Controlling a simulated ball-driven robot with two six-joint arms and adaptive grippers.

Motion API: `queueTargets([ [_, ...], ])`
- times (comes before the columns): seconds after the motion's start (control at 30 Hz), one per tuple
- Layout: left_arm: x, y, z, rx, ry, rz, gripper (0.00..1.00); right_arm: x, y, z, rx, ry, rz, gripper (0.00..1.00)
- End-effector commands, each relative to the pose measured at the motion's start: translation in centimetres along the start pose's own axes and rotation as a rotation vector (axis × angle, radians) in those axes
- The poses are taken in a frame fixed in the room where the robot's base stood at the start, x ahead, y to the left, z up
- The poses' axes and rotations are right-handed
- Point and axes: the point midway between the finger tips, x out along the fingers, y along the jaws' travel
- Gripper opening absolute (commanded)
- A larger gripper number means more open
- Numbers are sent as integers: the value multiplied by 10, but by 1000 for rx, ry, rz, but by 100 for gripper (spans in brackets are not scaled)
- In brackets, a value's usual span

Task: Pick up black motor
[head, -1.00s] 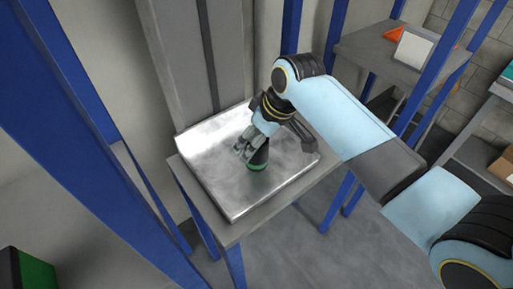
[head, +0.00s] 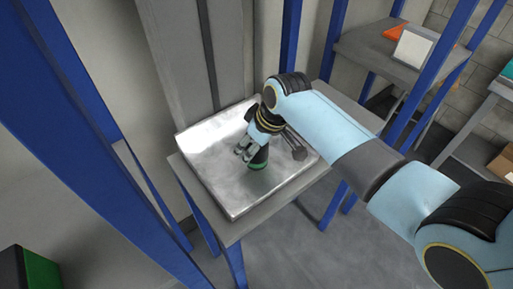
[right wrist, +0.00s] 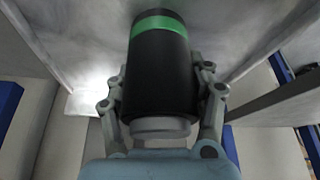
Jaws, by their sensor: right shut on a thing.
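The black motor (right wrist: 160,75) is a dark cylinder with a green band near its end, seen large in the right wrist view. In the head view the motor (head: 259,160) is partly hidden by the fingers, with its green band lowest, over the metal tray (head: 205,170). My right gripper (head: 246,151) is shut on the motor, with a finger on either side of it in the right wrist view (right wrist: 160,105). I cannot tell whether the motor touches the tray. My left gripper is not in view.
The tray lies on a grey table (head: 235,232) with blue legs. Blue posts (head: 95,150) stand at the left. A shelf (head: 385,50) with a white-faced object (head: 413,47) and an orange object (head: 397,32) is at the upper right. A black and green object (head: 35,270) is at lower left.

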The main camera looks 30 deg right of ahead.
Motion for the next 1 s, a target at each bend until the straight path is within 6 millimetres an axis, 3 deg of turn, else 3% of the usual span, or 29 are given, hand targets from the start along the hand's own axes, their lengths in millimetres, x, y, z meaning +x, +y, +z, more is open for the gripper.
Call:
queueTargets([
  [0.2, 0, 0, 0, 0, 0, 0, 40, 0, 0, 0, 0, 0, 0, 0],
  [0.67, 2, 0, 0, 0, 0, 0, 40, -8, 1, -6, -1, 6, 3, 0],
  [0.97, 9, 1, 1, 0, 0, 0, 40, -39, 1, -18, -2, 8, 3, 0],
  [1.0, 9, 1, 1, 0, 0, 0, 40, -44, 5, -12, -1, 3, 6, 0],
])
